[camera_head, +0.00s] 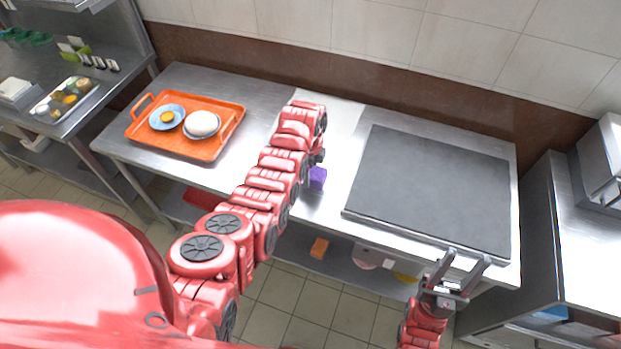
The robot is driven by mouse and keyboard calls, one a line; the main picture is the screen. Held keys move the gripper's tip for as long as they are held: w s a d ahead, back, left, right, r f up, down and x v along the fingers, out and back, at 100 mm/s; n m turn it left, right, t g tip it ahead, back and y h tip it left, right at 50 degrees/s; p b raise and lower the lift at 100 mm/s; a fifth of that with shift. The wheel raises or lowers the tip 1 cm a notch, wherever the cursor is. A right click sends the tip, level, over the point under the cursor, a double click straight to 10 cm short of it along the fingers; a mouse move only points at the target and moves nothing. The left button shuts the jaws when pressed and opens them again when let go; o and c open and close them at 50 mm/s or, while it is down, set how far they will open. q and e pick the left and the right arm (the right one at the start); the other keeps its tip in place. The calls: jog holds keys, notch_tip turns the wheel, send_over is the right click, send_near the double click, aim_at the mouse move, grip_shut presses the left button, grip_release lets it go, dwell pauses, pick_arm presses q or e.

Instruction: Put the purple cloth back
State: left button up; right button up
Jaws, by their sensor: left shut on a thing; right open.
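The purple cloth (317,178) shows as a small folded block near the front edge of the steel table, just right of my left arm. My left gripper (316,166) is mostly hidden behind its own arm; only a dark part shows, right at the top of the cloth. It is shut on the purple cloth. Whether the cloth touches the table is hard to tell. My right gripper (463,262) is open and empty, its two fingers spread at the front right edge of the dark griddle plate.
The steel table (260,92) bears an orange tray (183,101) with a blue plate (167,117) and a white bowl (202,124). A dark griddle plate (435,185) fills the right side. A pale board (340,113) lies at the back middle. Several items sit on the lower shelf.

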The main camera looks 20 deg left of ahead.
aim_at(311, 179)
pick_arm(q)
jog(key=shift+f+p, duration=0.35)
jog(key=shift+f, duration=1.45)
jog(key=shift+b, duration=0.3)
jog(key=shift+f, duration=0.2)
jog(key=o, duration=1.2)
jog(key=shift+r, duration=0.1)
jog(key=shift+r, duration=0.15)
